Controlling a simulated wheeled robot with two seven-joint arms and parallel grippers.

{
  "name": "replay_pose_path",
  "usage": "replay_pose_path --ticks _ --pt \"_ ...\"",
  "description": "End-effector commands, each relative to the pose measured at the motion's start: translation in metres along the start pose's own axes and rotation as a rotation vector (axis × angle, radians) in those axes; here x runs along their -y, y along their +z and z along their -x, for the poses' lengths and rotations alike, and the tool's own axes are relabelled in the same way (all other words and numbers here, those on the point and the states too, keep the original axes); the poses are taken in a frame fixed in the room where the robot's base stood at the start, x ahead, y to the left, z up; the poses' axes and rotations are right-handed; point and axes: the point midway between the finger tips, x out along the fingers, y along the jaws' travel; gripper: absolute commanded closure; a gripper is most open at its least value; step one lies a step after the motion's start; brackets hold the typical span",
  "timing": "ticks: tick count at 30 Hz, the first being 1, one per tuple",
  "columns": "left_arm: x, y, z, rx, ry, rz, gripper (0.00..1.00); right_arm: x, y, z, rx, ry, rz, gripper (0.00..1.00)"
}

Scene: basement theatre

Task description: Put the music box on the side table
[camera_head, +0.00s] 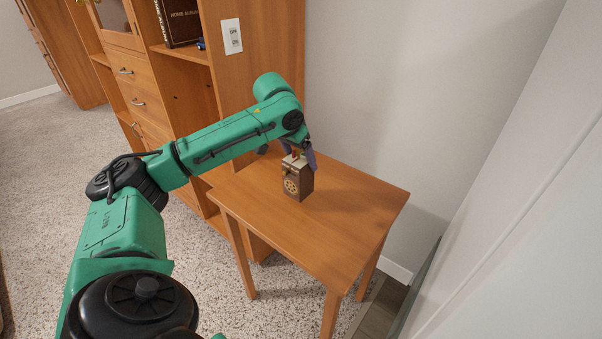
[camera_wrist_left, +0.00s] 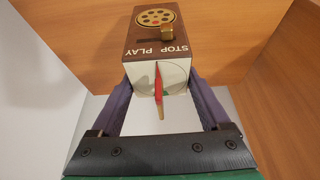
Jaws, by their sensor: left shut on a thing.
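The music box (camera_head: 297,182) is a small dark brown box with a gold wheel pattern on its front. It is upright at the side table (camera_head: 345,215), over the back left part of the orange-brown wooden top. Its base looks on or very close to the top; I cannot tell whether it touches. My left gripper (camera_head: 299,156) is shut on the box's upper part. In the left wrist view, the purple fingers (camera_wrist_left: 163,82) are on both sides of the music box (camera_wrist_left: 155,45), which shows "STOP PLAY" lettering, a pale end and a red piece. My right gripper is not seen.
A wooden cabinet (camera_head: 225,85) with drawers and an open shelf stands behind and left of the table. A light wall (camera_head: 420,90) is behind it, and a white panel (camera_head: 530,210) is at the right. The table's front and right areas are clear.

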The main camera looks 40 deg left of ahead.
Motion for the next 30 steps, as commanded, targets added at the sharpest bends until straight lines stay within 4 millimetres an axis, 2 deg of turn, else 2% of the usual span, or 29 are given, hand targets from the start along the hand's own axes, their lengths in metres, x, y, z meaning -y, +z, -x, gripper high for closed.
replay_pose_path --ticks 3,5,14,15,16,25,28,30 --pt "0.000 0.011 -0.024 0.003 -0.001 0.000 1.00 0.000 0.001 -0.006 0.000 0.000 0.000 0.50" --pt "0.001 0.013 -0.031 0.001 -0.001 0.001 1.00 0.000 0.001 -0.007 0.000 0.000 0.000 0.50" --pt "0.000 0.014 -0.033 0.000 0.000 0.000 1.00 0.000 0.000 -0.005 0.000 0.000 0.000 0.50" --pt "0.000 0.014 -0.034 0.001 0.000 0.000 0.13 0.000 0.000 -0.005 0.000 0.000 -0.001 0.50" --pt "0.000 0.014 -0.034 0.001 0.000 0.000 0.01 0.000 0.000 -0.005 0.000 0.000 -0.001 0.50" --pt "0.000 0.013 -0.030 0.001 0.000 0.000 0.00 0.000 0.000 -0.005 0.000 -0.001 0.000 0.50" --pt "0.000 0.013 -0.015 -0.002 0.000 -0.001 0.00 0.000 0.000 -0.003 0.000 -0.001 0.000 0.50" --pt "0.000 0.012 0.003 -0.003 -0.002 -0.001 0.00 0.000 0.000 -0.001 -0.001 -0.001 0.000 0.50"
